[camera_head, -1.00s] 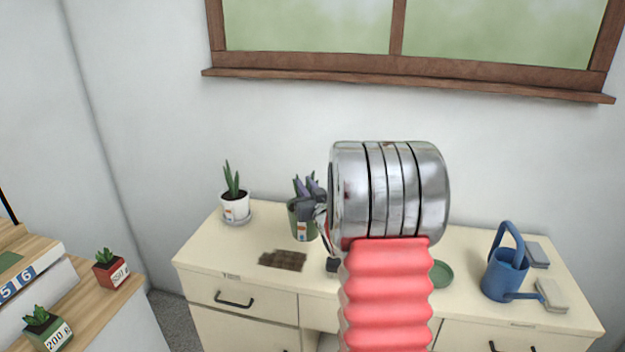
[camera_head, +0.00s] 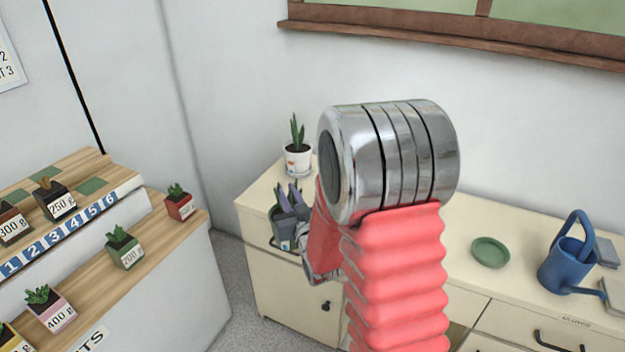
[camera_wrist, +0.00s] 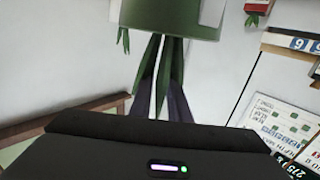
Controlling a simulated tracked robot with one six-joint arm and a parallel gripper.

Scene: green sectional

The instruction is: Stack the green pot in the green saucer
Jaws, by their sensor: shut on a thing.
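The green pot (camera_head: 281,236) with a plant is at the near left of the cream cabinet top, partly hidden by my arm. My gripper (camera_head: 289,203) is shut on the plant above the pot's rim. In the wrist view the green pot (camera_wrist: 172,18) shows at the top edge with its leaves between my dark fingers (camera_wrist: 162,82). The pot appears raised off the cabinet, near its front edge. The green saucer (camera_head: 490,251) lies empty on the cabinet top, right of my arm and apart from the pot.
A white potted plant (camera_head: 298,158) stands at the cabinet's back left. A blue watering can (camera_head: 566,265) stands right of the saucer, with pale blocks beside it. A stepped shelf (camera_head: 160,228) with several labelled small pots is at the left. My arm hides the cabinet's middle.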

